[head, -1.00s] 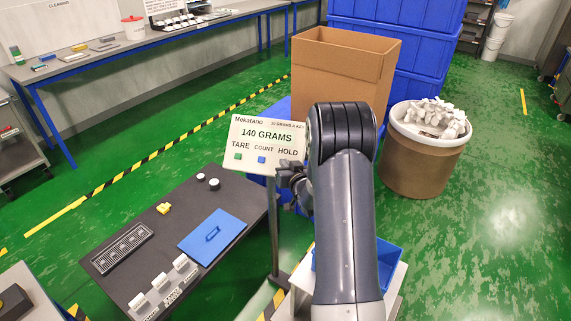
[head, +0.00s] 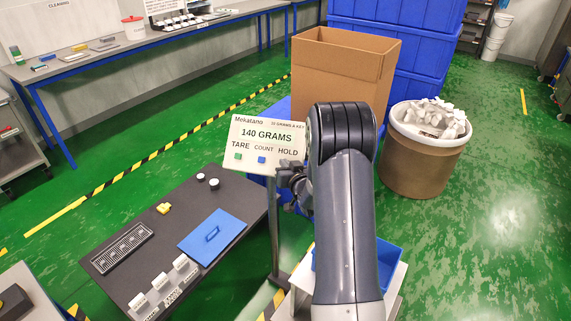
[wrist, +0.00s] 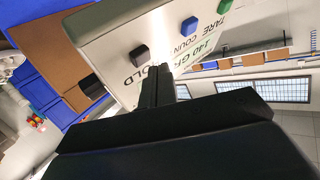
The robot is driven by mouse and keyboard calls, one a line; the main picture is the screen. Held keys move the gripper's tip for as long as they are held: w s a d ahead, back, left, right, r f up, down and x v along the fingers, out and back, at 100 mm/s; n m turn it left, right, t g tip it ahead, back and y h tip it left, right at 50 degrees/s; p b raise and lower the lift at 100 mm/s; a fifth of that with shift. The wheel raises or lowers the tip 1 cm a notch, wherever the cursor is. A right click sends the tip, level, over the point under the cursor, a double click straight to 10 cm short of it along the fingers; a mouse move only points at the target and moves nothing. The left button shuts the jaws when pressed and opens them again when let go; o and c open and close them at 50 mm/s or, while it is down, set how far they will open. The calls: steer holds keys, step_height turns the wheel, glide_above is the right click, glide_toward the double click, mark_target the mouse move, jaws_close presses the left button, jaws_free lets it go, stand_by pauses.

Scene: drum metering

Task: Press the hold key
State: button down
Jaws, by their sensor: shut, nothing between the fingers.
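The grey scale panel (head: 258,141) reads 140 GRAMS, with the words TARE, COUNT and HOLD. A green key (head: 238,156) sits under TARE and a blue key (head: 262,160) under COUNT. In the head view the hold key is hidden behind my gripper (head: 288,178), which is at the panel's lower right. In the wrist view a black key (wrist: 91,85) is in line with the blue and green ones, at the HOLD end. My gripper (wrist: 160,72) is shut and empty there, its tips over the HOLD lettering, apart from the black key in the picture. I cannot tell whether they touch the panel.
A brown drum (head: 422,165) with white pieces is at right. Green floor is open around.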

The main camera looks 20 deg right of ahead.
steer(key=shift+f, duration=0.1)
steer(key=shift+w+d+f+b, duration=0.2)
steer(key=shift+w+b, duration=0.05)
steer(key=shift+b, duration=0.45)
steer(key=shift+w+d+f+b, duration=0.1)
steer(key=shift+w+f+b, duration=0.15)
steer(key=shift+b, duration=0.15)
stand_by(0.5)
stand_by(0.3)
steer(key=shift+s+a+r, duration=0.3)
steer(key=shift+s+r, duration=0.2)
steer(key=shift+r, duration=0.05)
steer(key=shift+r, duration=0.1)
steer(key=s+a+r, duration=0.2)
steer(key=r, duration=0.1)
steer(key=shift+s+r, duration=0.2)
steer(key=shift+s, duration=0.2)
steer(key=shift+f, duration=0.15)
stand_by(0.5)
